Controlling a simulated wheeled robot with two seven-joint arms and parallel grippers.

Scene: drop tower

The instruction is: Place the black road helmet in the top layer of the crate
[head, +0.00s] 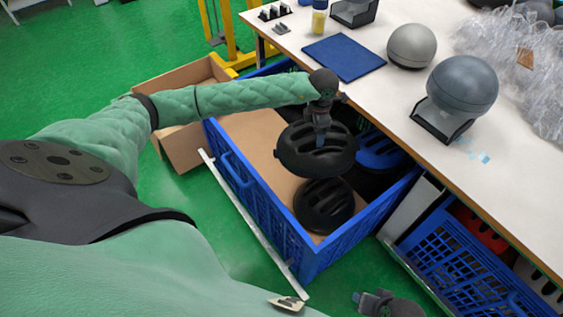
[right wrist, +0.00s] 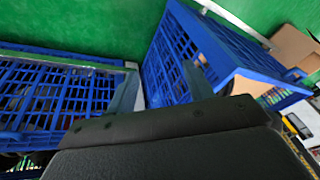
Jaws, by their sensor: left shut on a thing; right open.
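My left gripper (head: 321,135) is shut on a black vented helmet (head: 308,160), holding it over the blue crate (head: 262,203). Inside the crate, a brown cardboard sheet (head: 246,132) shows at the left. A second black helmet (head: 322,208) sits lower, towards the front corner. A blue helmet (head: 380,152) sits at the right, with another dark helmet partly hidden beside it. I cannot tell whether the held helmet touches anything below. My right gripper (head: 364,299) is open and empty, low outside the crate; its spread fingers show in the right wrist view (right wrist: 162,88).
The white table (head: 480,165) overhangs the crate's right side. Another blue crate (head: 462,275) is at lower right. A cardboard box (head: 178,82) stands behind left. Green floor is clear at left.

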